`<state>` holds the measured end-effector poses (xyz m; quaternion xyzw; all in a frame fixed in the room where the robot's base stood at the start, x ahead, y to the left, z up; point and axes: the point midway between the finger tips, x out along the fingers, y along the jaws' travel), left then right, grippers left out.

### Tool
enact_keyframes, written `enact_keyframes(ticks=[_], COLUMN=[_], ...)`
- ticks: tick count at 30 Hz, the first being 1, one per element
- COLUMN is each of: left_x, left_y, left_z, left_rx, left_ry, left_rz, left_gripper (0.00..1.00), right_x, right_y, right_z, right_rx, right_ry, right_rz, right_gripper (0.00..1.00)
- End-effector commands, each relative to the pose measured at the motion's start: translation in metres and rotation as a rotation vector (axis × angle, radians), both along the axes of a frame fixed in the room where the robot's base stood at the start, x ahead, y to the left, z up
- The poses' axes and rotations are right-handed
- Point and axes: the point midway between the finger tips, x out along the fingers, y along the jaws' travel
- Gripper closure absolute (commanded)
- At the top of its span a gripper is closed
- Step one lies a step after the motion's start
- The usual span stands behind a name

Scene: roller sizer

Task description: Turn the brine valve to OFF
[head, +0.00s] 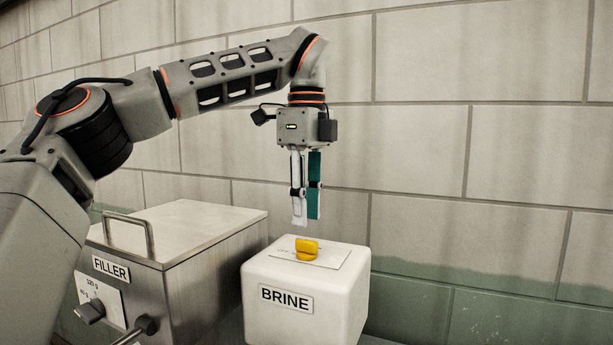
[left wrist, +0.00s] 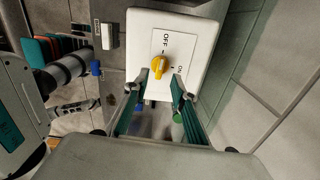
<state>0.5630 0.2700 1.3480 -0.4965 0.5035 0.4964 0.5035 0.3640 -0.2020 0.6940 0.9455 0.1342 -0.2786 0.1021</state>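The brine valve is a yellow knob (head: 307,249) on a pale plate on top of a white box (head: 305,300) labelled BRINE. In the left wrist view the knob (left wrist: 160,68) lies between an OFF label (left wrist: 165,43) and an ON label (left wrist: 179,69); I cannot tell for certain which label it points to. My left gripper (head: 306,219) points straight down just above the knob, apart from it. In the left wrist view its two fingers (left wrist: 167,83) stand apart with nothing between them, and the knob shows past their tips.
A steel box (head: 190,235) labelled FILLER stands left of the brine box, with a handle on top (head: 132,232) and a dial on its front (head: 90,311). A block wall (head: 450,150) rises behind. The space right of the brine box looks free.

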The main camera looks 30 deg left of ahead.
Motion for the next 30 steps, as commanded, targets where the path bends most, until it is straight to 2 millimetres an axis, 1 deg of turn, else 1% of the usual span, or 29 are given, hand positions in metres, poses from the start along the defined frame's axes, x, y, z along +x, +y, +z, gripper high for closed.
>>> enact_keyframes(ticks=[1,3,6,8,12,18,30], left_x=[0.0,0.0,0.0,0.0,0.0,0.0,0.0], left_y=[-0.001,-0.001,-0.001,-0.001,0.0,0.0,0.0], left_z=[0.013,0.028,0.044,0.053,0.065,0.073,0.073], left_rx=[0.002,0.001,0.002,0.001,0.001,-0.001,0.0], left_ry=[-0.004,-0.005,-0.003,-0.004,0.0,0.0,0.0], left_rz=[0.004,0.004,0.003,0.004,0.001,0.0,0.0], left_gripper=[0.74,0.74,0.74,0.74,0.74,0.74,0.74], right_x=[0.0,0.0,0.0,0.0,0.0,0.0,0.0], right_y=[0.0,0.0,0.0,0.0,0.001,0.001,0.001], right_z=[0.0,0.0,0.0,0.0,0.0,0.0,0.0], right_rx=[0.0,0.001,0.001,0.001,0.001,0.001,0.002], right_ry=[0.0,0.0,0.0,0.0,0.0,0.0,0.0], right_rz=[0.0,-0.001,-0.001,-0.001,0.0,0.0,0.0], right_gripper=[0.6,0.6,0.6,0.6,0.6,0.6,0.6])
